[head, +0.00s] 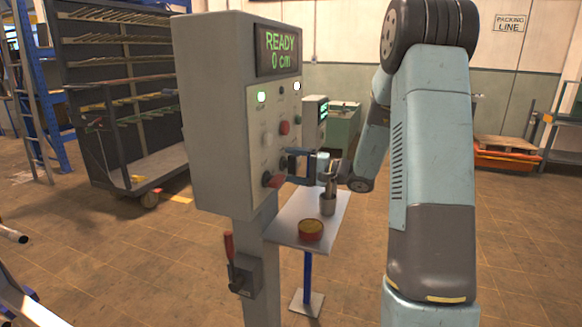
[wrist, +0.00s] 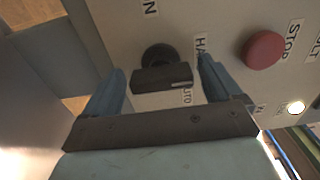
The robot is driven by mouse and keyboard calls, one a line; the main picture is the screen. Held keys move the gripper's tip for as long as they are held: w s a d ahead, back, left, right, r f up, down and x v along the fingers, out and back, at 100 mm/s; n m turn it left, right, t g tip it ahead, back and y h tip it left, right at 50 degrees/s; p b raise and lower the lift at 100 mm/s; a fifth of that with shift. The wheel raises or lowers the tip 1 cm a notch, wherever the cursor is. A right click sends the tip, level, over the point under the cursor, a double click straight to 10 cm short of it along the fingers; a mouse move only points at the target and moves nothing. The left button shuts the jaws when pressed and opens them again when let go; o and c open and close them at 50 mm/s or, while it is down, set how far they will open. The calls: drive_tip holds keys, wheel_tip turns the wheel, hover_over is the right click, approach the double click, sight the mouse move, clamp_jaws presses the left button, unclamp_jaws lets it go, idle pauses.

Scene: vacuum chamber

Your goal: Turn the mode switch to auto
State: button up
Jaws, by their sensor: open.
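The mode switch (wrist: 160,78) is a black knob with a bar grip and a white mark near its right end in the wrist view. The label HAND (wrist: 200,48) is above that end. The label AUTO (wrist: 187,95) is close below it, partly hidden by the bar. I cannot tell exactly which label the mark points at. My gripper (wrist: 160,70) is open, with one finger on each side of the switch; contact is not clear. In the head view, my gripper (head: 294,166) is at the lower front of the control box (head: 222,120), hiding the switch there.
A red STOP button (wrist: 265,50) is right of the switch in the wrist view. The box display (head: 279,50) reads READY, 0 cm. A red-handled lever (head: 230,248) is on the post.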

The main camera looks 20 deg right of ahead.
drive_tip(key=shift+w+a, duration=0.2)
drive_tip(key=shift+a, duration=0.05)
